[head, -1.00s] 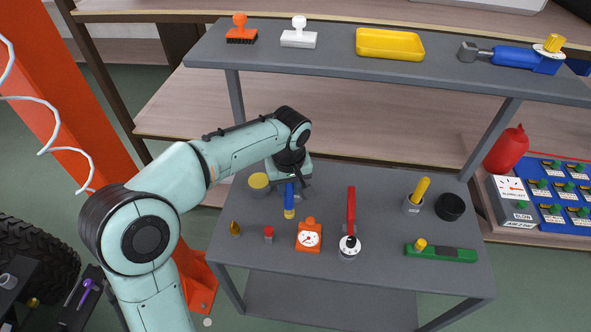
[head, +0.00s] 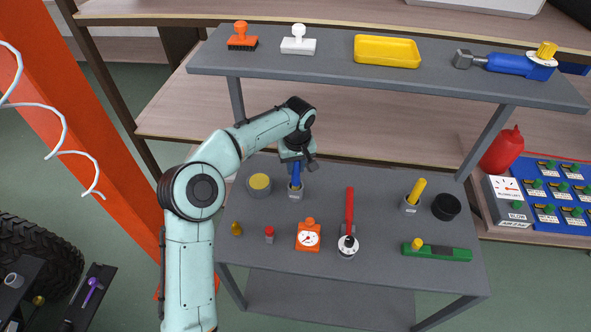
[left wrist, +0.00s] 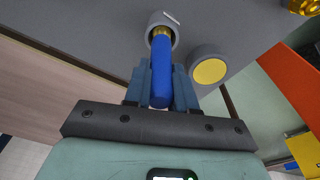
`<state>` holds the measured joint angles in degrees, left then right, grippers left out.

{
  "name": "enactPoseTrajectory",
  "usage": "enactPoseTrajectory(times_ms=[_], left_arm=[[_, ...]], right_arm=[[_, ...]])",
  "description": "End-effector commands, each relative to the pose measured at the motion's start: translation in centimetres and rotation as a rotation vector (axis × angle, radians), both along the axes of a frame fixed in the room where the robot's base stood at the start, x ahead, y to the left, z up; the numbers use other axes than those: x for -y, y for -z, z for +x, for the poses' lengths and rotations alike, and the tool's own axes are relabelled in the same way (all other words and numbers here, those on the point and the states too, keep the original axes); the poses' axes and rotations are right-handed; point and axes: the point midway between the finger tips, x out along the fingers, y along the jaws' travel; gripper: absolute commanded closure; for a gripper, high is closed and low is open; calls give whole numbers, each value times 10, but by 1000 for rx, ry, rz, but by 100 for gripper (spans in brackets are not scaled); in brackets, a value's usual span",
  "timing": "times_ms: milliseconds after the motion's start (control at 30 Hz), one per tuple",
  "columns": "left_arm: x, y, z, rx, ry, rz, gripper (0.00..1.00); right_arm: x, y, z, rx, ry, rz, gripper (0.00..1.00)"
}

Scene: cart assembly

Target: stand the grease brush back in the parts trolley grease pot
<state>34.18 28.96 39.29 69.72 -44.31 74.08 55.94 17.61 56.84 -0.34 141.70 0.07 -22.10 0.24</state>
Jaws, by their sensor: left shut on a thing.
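The grease brush (head: 296,172) has a blue handle and stands nearly upright; the left wrist view also shows its blue handle (left wrist: 161,75) and a brass collar. My left gripper (head: 297,160) is shut on the handle, above the trolley top. The brush's lower end is inside the mouth of a small grey pot (head: 296,193), which also shows in the left wrist view (left wrist: 153,22). The bristles are hidden, and I cannot tell whether they touch the bottom. My right gripper is not in view.
A grey tin with a yellow top (head: 259,186) stands just left of the pot. A similar grey pot holding a yellow-handled tool (head: 415,194) is farther right. An orange gauge (head: 308,236) and a red-handled tool (head: 350,212) are in front. The upper shelf (head: 340,75) overhangs behind.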

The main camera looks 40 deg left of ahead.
Motion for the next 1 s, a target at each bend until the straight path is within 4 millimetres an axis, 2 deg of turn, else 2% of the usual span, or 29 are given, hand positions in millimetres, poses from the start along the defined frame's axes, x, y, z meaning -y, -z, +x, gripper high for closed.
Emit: enactPoseTrajectory(times_ms=[33, 133, 567, 600, 667, 700, 1000], left_arm=[[-1, 9, -1, -3, 0, 0, 100], [0, 20, -1, -1, 0, -1, 100], [0, 26, -1, 1, -1, 1, 100], [0, 27, -1, 1, -1, 1, 72], [0, 26, 0, 1, -1, 1, 52], [0, 26, 0, 1, -1, 1, 49], [0, 26, -1, 1, -1, -1, 49]], right_arm=[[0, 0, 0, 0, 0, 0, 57], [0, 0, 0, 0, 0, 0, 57], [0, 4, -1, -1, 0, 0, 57], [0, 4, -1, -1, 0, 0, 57], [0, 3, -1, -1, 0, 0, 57], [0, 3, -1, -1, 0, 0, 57], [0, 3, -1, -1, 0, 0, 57]])
